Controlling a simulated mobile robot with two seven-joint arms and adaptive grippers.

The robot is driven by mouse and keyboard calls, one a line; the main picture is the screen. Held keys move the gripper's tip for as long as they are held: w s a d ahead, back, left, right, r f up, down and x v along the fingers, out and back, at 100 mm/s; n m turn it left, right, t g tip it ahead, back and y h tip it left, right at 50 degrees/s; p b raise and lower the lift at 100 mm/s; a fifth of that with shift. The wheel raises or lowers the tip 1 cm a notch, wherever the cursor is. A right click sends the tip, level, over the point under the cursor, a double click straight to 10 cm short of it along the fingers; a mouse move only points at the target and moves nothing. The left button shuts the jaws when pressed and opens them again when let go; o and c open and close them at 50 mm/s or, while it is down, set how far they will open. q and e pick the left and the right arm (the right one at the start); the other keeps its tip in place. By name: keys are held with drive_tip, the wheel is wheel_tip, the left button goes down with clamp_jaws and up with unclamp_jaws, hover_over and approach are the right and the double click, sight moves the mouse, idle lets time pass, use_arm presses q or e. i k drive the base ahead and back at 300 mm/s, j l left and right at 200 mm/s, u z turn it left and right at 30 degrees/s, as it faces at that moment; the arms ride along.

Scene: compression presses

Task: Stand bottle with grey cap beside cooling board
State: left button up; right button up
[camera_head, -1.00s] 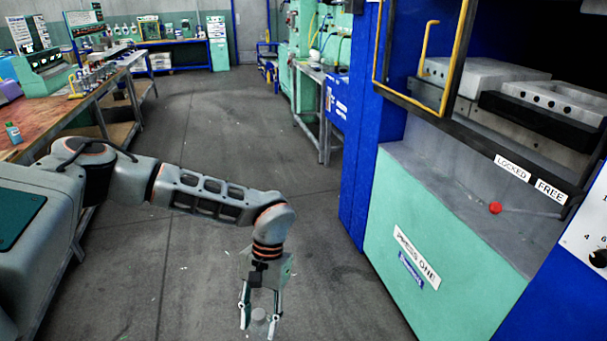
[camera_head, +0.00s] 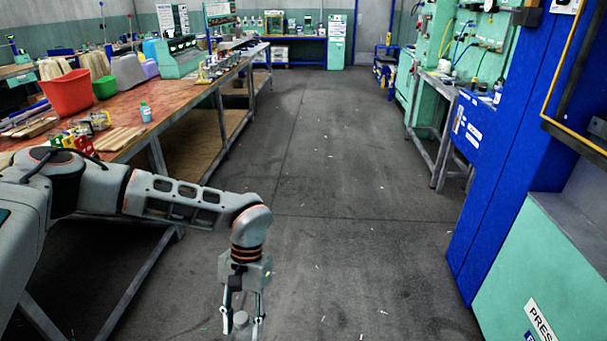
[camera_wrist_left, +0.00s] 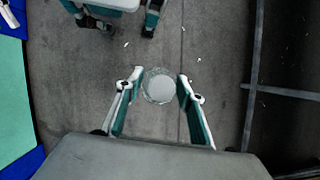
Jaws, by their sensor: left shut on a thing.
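My left gripper (camera_head: 241,324) is shut on the bottle with the grey cap (camera_head: 240,318), held over the open floor in the head view. In the left wrist view the round grey cap (camera_wrist_left: 158,86) shows from above between the two fingers; the body below is mostly hidden. A slatted wooden board (camera_head: 118,139) lies on the workbench near its front edge at the left; it looks like the cooling board. The gripper is right of the bench and apart from it. My right gripper does not show in the head view.
The workbench (camera_head: 190,92) carries a small teal-capped bottle (camera_head: 145,112), a red bucket (camera_head: 68,93), a green tub (camera_head: 104,87) and small coloured items left of the board. The blue and green press (camera_head: 520,140) stands at the right. The aisle floor (camera_head: 330,200) is clear.

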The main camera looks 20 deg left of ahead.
sight(116, 120)
drive_tip(key=i+j+u, duration=0.2)
drive_tip(key=i+u, duration=0.55)
drive_tip(key=i, duration=2.7)
drive_tip(key=i+u, duration=0.35)
drive_tip(key=i+l+u, duration=0.2)
drive_tip(key=i+u, duration=0.15)
drive_tip(key=i, duration=0.15)
drive_tip(key=i+l+u, duration=0.7)
drive_tip(key=i, duration=0.15)
drive_tip(key=j, duration=0.1)
